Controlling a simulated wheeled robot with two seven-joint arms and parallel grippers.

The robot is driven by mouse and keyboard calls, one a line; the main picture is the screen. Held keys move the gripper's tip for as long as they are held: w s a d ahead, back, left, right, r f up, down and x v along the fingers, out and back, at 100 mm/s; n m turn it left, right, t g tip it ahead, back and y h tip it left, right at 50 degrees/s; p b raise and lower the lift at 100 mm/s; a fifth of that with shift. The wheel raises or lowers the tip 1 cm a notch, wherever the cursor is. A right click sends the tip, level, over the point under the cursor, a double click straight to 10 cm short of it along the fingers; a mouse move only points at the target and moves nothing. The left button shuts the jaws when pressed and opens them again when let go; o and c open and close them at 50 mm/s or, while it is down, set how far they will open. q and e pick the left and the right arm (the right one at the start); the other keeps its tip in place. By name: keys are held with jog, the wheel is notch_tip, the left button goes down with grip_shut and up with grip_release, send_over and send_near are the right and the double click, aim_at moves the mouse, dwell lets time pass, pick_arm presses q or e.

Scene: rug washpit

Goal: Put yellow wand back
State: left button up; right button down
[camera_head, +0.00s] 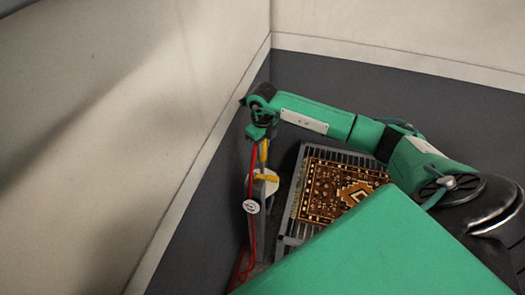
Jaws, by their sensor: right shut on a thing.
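The yellow wand (263,151) shows as a short upright yellow piece just below my right gripper (261,137), at the left middle of the head view. My right gripper is shut on the wand. A second yellow piece (267,178) lies crosswise lower down, in front of a pale disc and a grey post (270,192); I cannot tell whether it belongs to the wand. A red hose (250,170) hangs beside the wand and runs down past a white round fitting (251,206). My left gripper is out of view.
A brown patterned rug (325,190) lies on a grey slatted rack (283,228) right of the post. My green body hides the lower right.

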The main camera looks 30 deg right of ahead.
aim_at(262, 165)
notch_tip(262, 165, down, 4)
jog(key=shift+r+p, duration=0.1)
jog(key=shift+p, duration=0.4)
jog(key=shift+f, duration=0.35)
jog(key=shift+f, duration=0.25)
jog(key=c, duration=1.1)
grip_release()
jog(key=shift+r, duration=0.1)
